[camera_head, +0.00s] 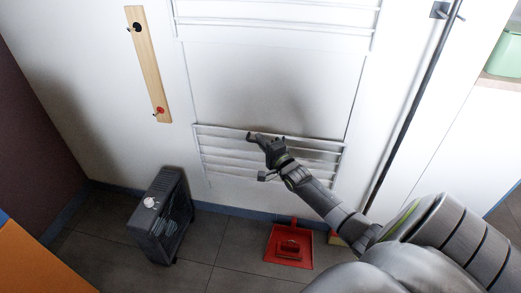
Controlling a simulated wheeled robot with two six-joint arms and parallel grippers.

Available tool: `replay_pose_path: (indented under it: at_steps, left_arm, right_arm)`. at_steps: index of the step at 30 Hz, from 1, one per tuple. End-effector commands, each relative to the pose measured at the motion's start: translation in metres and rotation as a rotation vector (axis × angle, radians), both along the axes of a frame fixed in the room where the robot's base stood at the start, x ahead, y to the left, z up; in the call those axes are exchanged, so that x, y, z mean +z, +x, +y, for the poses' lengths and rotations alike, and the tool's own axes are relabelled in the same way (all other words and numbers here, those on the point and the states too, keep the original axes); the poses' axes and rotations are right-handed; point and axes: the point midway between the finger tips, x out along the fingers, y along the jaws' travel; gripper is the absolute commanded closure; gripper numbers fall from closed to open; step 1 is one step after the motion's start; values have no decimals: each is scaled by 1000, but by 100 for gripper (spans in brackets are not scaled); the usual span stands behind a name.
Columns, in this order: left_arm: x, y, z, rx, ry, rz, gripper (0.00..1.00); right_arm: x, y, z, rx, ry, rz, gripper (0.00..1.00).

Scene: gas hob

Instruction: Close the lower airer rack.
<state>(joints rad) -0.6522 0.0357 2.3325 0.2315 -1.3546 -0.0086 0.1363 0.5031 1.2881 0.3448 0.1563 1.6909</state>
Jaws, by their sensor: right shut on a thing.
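The lower airer rack (222,153) is a white slatted frame on the white wall, near the middle of the camera_head view. It stands near the wall, but I cannot tell its exact angle. My right gripper (266,137) is at the rack's top rail, around its middle, and is shut on it. The gripper and forearm hide part of the slats at the right. My left gripper is out of view.
A similar upper rack (275,22) is above. A wooden strip with hooks (148,65) is on the wall. A dark heater (160,217) and a red dustpan (289,243) stand on the tiled floor. A long dark pole (412,98) is at the right.

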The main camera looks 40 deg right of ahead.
Motion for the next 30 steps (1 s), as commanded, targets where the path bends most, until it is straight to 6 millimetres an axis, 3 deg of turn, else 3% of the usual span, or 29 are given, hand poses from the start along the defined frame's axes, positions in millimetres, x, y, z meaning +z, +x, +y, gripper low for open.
replay_pose_path:
  at_steps: [16, 17, 21, 30]
  left_arm:
    - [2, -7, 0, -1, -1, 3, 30]
    - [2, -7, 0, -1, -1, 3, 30]
    - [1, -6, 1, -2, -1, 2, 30]
    - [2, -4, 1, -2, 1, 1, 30]
  right_arm:
    - [2, 3, -5, -1, -2, 0, 100]
    - [2, 3, -5, -1, -2, -1, 85]
    - [2, 3, -4, -1, -1, 0, 67]
    - [1, 1, -3, 0, 1, 1, 67]
